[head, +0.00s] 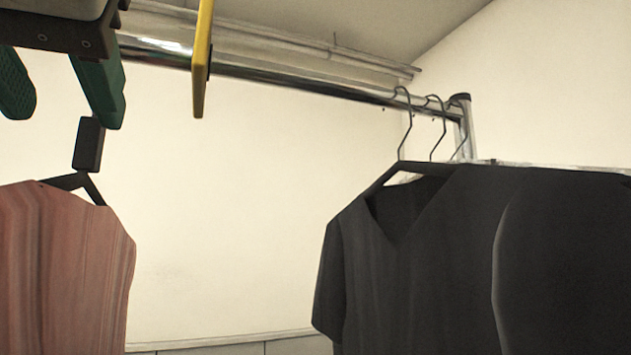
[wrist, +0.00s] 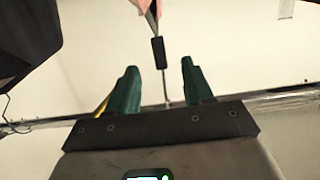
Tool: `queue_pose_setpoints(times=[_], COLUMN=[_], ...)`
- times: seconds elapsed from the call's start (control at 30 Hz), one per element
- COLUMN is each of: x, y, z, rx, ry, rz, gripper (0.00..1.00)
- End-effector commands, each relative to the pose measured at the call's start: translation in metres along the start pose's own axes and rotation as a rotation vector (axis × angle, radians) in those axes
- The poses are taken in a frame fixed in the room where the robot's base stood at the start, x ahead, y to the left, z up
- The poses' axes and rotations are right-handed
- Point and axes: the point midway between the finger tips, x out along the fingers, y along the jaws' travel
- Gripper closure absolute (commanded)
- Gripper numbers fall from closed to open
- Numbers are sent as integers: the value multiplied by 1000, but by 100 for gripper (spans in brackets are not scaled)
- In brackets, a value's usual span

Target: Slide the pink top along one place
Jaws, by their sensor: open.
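The pink top (head: 65,265) hangs at the left of the head view on a dark hanger with a black block (head: 88,145) on its neck. A sliver of the top shows at the upper edge of the wrist view (wrist: 146,5). My gripper (head: 67,121) is at the upper left, just above the block. In the wrist view its two green fingers (wrist: 158,68) stand apart. The hanger's thin hook runs between them to the rail, and the block (wrist: 158,52) lies around fingertip level. I see no finger touching the hanger.
A shiny rail (head: 290,80) runs to an end post (head: 463,125). A yellow piece (head: 202,60) hangs at the rail, right of my gripper. Several black tops (head: 430,260) hang near the post. Between the pink and black tops the space is clear.

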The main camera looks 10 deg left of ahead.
Motion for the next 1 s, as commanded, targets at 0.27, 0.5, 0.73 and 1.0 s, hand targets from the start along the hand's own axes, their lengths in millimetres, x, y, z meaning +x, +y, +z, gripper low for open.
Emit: queue_pose_setpoints(times=[0.27,0.5,0.73,1.0], x=[20,38,54,69], y=[0,0,0,-4], z=[0,-1,-1,-1], rx=[0,0,1,-1], ry=[-1,-1,-1,1], rz=[0,0,0,1], gripper=[49,49,49,49])
